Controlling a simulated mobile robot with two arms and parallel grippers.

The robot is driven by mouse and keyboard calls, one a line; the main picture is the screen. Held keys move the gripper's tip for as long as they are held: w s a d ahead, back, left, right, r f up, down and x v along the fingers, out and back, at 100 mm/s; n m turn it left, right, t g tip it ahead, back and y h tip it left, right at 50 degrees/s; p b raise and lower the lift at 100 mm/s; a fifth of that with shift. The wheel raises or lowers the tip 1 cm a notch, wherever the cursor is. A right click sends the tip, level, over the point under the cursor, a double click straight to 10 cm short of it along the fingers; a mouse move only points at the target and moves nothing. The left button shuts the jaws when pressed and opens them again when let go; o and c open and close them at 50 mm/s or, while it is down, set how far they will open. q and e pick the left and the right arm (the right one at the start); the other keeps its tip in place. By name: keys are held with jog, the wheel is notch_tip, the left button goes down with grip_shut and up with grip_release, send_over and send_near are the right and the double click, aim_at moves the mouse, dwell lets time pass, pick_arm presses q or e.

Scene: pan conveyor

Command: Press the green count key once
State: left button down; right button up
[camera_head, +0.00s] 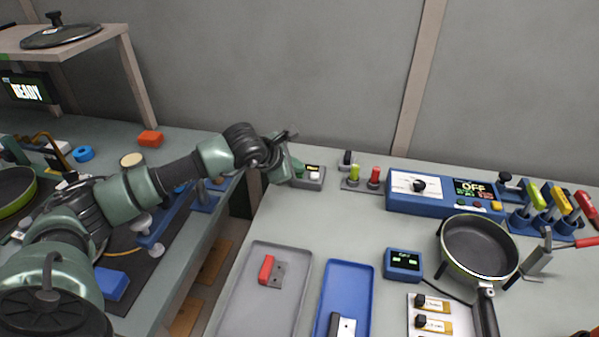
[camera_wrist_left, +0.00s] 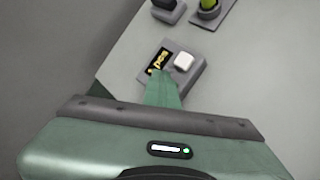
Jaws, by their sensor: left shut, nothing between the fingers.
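A small grey counter box (camera_head: 312,178) stands on the table's back left corner, with a small dark display and a white key (camera_head: 313,168). In the left wrist view the box (camera_wrist_left: 196,77) shows its lit display (camera_wrist_left: 158,61) and the white key (camera_wrist_left: 184,61). My left gripper (camera_head: 296,170) is shut and empty, its tip at the left side of the box. In the left wrist view its green fingers (camera_wrist_left: 163,90) cover the box's near left part. No green key can be made out apart from the fingers; I cannot tell whether they touch one.
Right of the box stand a small black switch (camera_head: 347,158) and a base with green and red knobs (camera_head: 364,185). Further right is a blue control unit (camera_head: 430,208) reading OFF. A grey tray (camera_head: 236,300) and a blue tray (camera_head: 347,275) lie in front.

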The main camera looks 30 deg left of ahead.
aim_at(297, 175)
pick_arm(q)
jog(key=shift+r, duration=0.85)
jog(key=shift+r+p, duration=1.3)
jog(key=shift+r, duration=1.2)
jog(key=shift+r, duration=0.1)
